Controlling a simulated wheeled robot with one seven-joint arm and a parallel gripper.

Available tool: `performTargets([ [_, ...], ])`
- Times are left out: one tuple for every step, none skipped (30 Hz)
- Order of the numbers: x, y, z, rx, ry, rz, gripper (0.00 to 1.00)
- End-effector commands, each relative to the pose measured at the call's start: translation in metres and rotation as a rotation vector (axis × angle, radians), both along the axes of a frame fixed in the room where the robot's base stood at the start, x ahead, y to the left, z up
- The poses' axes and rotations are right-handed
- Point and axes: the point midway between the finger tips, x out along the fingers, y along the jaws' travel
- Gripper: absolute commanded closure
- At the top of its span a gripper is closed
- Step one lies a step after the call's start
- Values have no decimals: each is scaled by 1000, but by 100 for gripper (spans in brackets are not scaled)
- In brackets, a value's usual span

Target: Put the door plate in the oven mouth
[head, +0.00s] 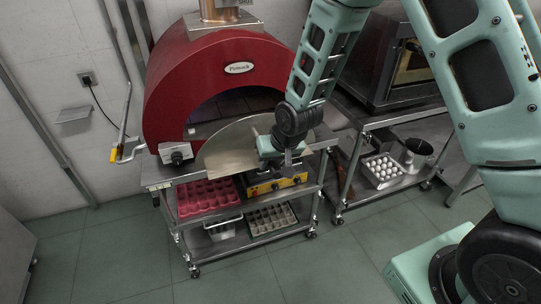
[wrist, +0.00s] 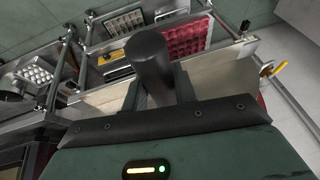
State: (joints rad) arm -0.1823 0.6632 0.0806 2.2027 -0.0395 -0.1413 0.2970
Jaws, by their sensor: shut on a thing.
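The door plate (head: 228,152) is a half-moon sheet of pale metal, standing roughly upright in front of the red oven's mouth (head: 229,106). Its curved edge is up and it covers the lower part of the mouth. My gripper (head: 284,160) is at the plate's right half, shut on its handle. In the wrist view a thick dark cylindrical handle (wrist: 149,55) stands between the fingers of my gripper (wrist: 157,92), with the plate (wrist: 222,78) on both sides. Whether the plate touches the oven is hard to tell.
The red oven (head: 178,85) stands on a steel cart with red trays (head: 207,197) below. A grey control box (head: 175,153) sits at its left front. A second oven (head: 405,75) stands right, with an egg tray (head: 384,171) beneath. The floor in front is clear.

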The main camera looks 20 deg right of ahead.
Motion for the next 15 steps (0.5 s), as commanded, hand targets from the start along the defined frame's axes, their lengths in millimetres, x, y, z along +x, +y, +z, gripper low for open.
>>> performTargets([
  [1, 1, 2, 0, -4, -2, 100],
  [1, 0, 1, 0, -4, -2, 100],
  [1, 0, 1, 0, -5, -2, 100],
  [1, 0, 1, 0, -5, -2, 100],
  [1, 0, 1, 1, -4, -1, 100],
  [1, 0, 1, 1, -5, -1, 100],
  [1, 0, 1, 1, -5, -1, 100],
  [1, 0, 1, 1, -5, 0, 100],
  [1, 0, 1, 1, -5, 0, 100],
  [1, 0, 1, 1, -5, 0, 100],
  [0, 0, 0, 2, -5, 0, 100],
  [-1, 0, 0, 2, -6, 1, 100],
  [-2, 0, 0, 2, -7, 1, 100],
  [0, 0, 1, 2, -7, 1, 100],
  [3, 1, 1, 2, -8, 1, 100],
])
